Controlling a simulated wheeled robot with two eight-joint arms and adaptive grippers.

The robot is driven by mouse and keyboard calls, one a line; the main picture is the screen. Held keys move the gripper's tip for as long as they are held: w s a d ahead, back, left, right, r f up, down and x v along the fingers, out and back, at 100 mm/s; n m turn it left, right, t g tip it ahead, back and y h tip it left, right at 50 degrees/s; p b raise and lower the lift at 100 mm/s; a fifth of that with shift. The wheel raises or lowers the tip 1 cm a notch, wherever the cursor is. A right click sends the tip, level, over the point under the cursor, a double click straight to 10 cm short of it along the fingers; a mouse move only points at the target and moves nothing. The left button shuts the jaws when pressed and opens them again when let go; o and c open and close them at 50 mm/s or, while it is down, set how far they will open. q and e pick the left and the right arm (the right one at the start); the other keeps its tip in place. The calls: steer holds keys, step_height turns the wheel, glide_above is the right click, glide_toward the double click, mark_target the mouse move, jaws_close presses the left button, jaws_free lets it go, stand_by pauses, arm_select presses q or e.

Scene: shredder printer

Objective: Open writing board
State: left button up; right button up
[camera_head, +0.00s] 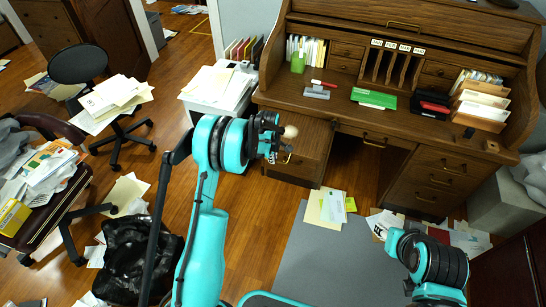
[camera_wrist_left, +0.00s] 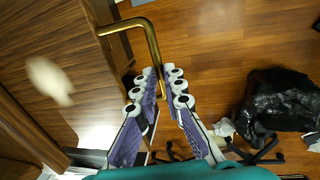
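The brown wooden roll-top desk (camera_head: 330,106) stands at the back right. I cannot tell for certain which panel is the writing board. My left gripper (camera_head: 271,137) is in front of this pedestal. In the left wrist view its fingers (camera_wrist_left: 160,78) lie on both sides of a brass handle (camera_wrist_left: 148,32); whether they grip it is unclear. My right arm (camera_head: 440,262) is at lower right, its fingers not visible.
A black bag (camera_head: 135,265), an office chair (camera_head: 85,70) and loose papers are at left. A grey mat (camera_head: 320,265) lies in front of the desk.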

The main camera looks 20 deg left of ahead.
stand_by(0.3)
arm_select(q)
step_height(320, 180, up, 12)
steer(key=s, duration=0.2)
steer(key=shift+f, duration=0.15)
stand_by(0.4)
steer(key=s+d+r+m+t, duration=0.3)
steer(key=s+r+m, duration=0.6)
steer(key=s+r, duration=0.65)
steer(key=s+d+f+m+t, duration=0.1)
steer(key=s+f+m+t, duration=0.1)
steer(key=s+m, duration=0.6)
steer(key=s, duration=0.7)
steer(key=shift+s+d, duration=0.2)
steer(key=shift+d, duration=0.1)
